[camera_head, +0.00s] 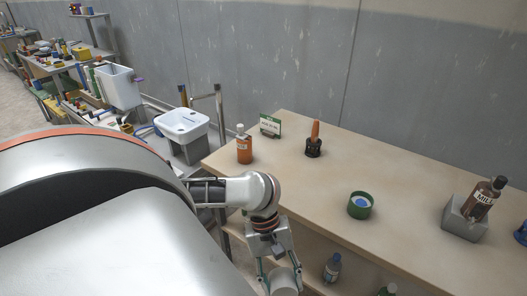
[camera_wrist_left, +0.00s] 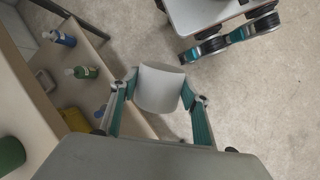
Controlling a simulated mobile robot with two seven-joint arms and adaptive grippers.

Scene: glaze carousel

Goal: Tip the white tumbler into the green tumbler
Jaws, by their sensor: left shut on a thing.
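My left gripper (camera_head: 280,272) hangs in front of the bench's near edge, low in the head view. It is shut on the white tumbler (camera_head: 285,285). In the left wrist view the tumbler (camera_wrist_left: 158,90) sits between the two teal-backed fingers; its contents cannot be seen. The green tumbler (camera_head: 360,206) stands upright on the bench top, right of and beyond the gripper, apart from it. Something blue shows inside it. A green piece of it appears at the left edge of the left wrist view (camera_wrist_left: 10,154). My right gripper is not in view.
On the bench (camera_head: 300,195) stand an orange bottle (camera_head: 244,148), a small sign (camera_head: 270,125), a dark holder with an orange item (camera_head: 314,142) and a brown bottle (camera_head: 484,198) in a grey block (camera_head: 463,220). Bottles (camera_head: 332,268) stand on the shelf below. Bench top around the green tumbler is clear.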

